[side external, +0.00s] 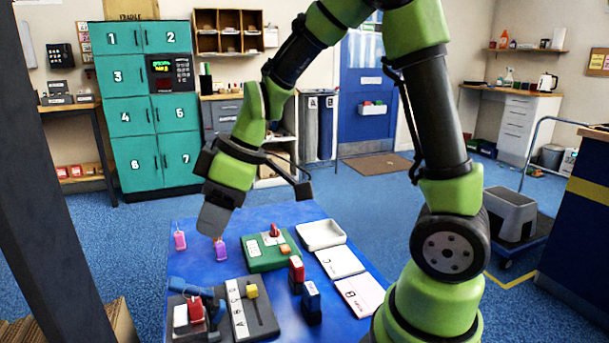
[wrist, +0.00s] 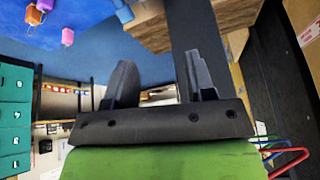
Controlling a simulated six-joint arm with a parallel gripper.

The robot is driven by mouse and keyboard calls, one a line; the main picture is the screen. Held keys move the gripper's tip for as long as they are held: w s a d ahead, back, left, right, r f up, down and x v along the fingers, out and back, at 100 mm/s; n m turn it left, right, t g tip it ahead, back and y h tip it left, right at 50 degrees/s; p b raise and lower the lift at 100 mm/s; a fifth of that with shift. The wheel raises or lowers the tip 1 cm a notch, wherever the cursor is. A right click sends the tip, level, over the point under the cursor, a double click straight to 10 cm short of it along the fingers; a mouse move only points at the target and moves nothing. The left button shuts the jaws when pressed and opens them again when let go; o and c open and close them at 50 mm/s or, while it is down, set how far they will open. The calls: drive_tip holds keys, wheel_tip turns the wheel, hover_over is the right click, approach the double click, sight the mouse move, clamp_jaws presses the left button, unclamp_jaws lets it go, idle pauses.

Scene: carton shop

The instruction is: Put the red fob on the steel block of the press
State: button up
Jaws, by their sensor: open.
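My gripper (side external: 214,218) is open and empty, above the far left part of the blue table. Its two fingers stand apart in the wrist view (wrist: 160,75). A pinkish-red fob (side external: 180,240) stands on the table left of the gripper; it seems to be the one in the wrist view (wrist: 67,36). A purple fob (side external: 221,251) is just below and right of the fingers. An orange fob (wrist: 33,15) shows in the wrist view; the gripper may hide it in the side view. The press, with a blue lever (side external: 188,287), stands front left. I cannot make out its steel block clearly.
A grey slider board (side external: 262,318) with a yellow knob lies right of the press. A green board (side external: 258,262), red stamp (side external: 296,272), blue stamp (side external: 311,300), white tray (side external: 318,234) and lettered cards (side external: 341,262) fill the middle and right. Bare blue table surrounds the fobs.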

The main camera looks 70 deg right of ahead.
drive_tip(key=s+r+m+t, duration=0.1)
drive_tip(key=s+r+m, duration=0.3)
drive_tip(key=s, duration=0.3)
drive_tip(key=s+r+m+t+h, duration=0.1)
drive_tip(key=s+r+m+t, duration=0.1)
drive_tip(key=s+r+m, duration=0.3)
drive_tip(key=s+m, duration=0.1)
drive_tip(key=s, duration=0.2)
drive_tip(key=shift+s+a, duration=0.3)
drive_tip(key=shift+a, duration=0.05)
